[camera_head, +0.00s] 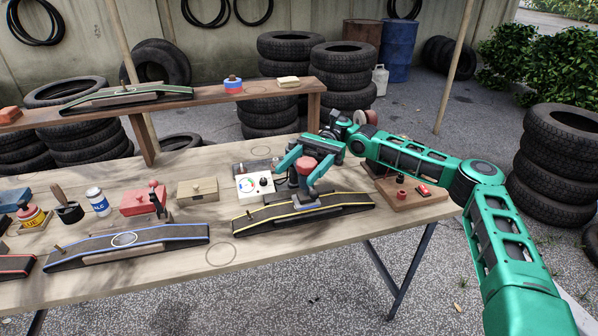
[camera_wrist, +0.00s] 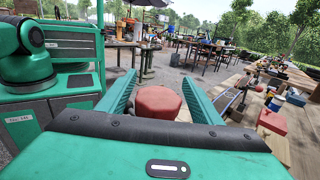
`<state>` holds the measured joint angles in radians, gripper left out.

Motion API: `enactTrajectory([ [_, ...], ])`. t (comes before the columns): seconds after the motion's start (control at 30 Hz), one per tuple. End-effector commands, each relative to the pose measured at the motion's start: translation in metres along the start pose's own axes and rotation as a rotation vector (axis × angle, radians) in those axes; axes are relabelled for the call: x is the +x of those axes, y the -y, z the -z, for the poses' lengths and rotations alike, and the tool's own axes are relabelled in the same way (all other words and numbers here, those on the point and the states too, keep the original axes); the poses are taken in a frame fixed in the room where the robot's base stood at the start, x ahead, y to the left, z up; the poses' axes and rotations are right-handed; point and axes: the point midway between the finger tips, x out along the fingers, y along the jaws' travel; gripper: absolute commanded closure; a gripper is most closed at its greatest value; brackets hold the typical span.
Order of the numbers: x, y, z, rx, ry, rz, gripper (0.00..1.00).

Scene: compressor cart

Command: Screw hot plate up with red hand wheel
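The red hand wheel (camera_head: 305,165) sits above a grey block (camera_head: 318,203) on a black strip with yellow edges (camera_head: 262,219), on the wooden table. I cannot tell exactly which part is the hot plate; the grey block under the wheel may be it. My gripper (camera_head: 303,172) reaches down over the wheel with one finger on each side. The wheel (camera_wrist: 158,102) also shows between the two spread fingers in the wrist view, with what looks like a small gap on each side. Its lower part and stem are hidden.
A white box with a coloured dial (camera_head: 245,187) stands close left of my gripper. A wooden board with small red parts (camera_head: 418,199) lies to the right. A blue-edged strip (camera_head: 90,251) lies to the left. A raised shelf (camera_head: 190,102) runs behind.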

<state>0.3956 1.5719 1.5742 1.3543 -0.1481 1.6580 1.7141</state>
Motion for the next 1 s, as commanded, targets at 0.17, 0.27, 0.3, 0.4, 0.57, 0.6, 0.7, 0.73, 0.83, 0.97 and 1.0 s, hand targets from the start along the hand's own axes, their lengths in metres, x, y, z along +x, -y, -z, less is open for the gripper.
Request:
enactTrajectory([
  [0.17, 0.001, -0.001, 0.001, 0.001, 0.0, -0.005, 0.39],
  [0.27, 0.001, -0.001, 0.001, 0.001, 0.0, -0.006, 0.39],
  [0.3, 0.001, -0.001, 0.001, 0.001, 0.0, -0.006, 0.39],
  [0.4, -0.005, -0.001, 0.001, 0.002, -0.001, -0.007, 0.39],
  [0.57, -0.027, 0.0, 0.001, 0.002, 0.0, -0.004, 0.39],
  [0.6, -0.034, 0.001, 0.001, 0.002, -0.001, -0.004, 0.39],
  [0.7, -0.051, 0.001, 0.001, 0.002, -0.001, -0.004, 0.39],
  [0.73, -0.057, 0.001, 0.001, 0.002, 0.0, -0.004, 0.39],
  [0.83, -0.072, 0.002, 0.002, 0.003, -0.001, -0.004, 0.39],
  [0.97, -0.088, 0.002, 0.001, -0.002, 0.004, -0.002, 0.39],
  [1.0, -0.092, 0.002, 0.0, -0.003, 0.005, -0.001, 0.39],
])
